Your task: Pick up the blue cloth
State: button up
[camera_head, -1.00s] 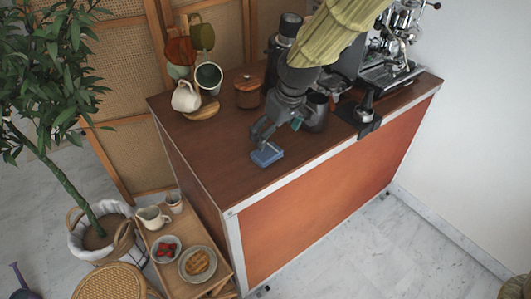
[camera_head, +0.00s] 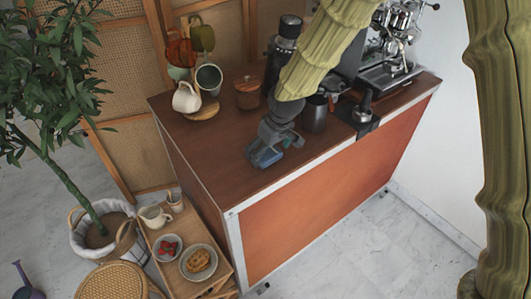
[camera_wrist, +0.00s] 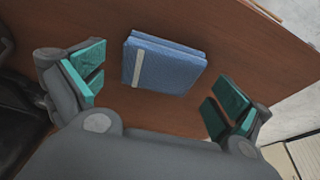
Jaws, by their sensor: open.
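The blue cloth (camera_wrist: 165,65) is folded into a small square with a pale stripe and lies flat on the brown cart top. In the head view the cloth (camera_head: 266,158) is near the front left part of the top, partly covered by my gripper (camera_head: 262,152). In the wrist view my gripper (camera_wrist: 158,96) is open, with one teal-padded finger on each side and a wide gap between them. The cloth lies between and a little beyond the fingertips, apart from both. My gripper is empty.
A wooden canister (camera_head: 248,92), a mug tree with a cream mug (camera_head: 186,97), and a metal pitcher (camera_head: 315,114) stand behind and beside my gripper. The espresso machine (camera_head: 392,62) is at the right. The cart top (camera_head: 205,145) is bare left of the cloth.

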jog(key=shift+a+f, duration=0.1)
jog(key=shift+f, duration=0.35)
jog(key=c, duration=1)
jog(key=shift+r, duration=0.15)
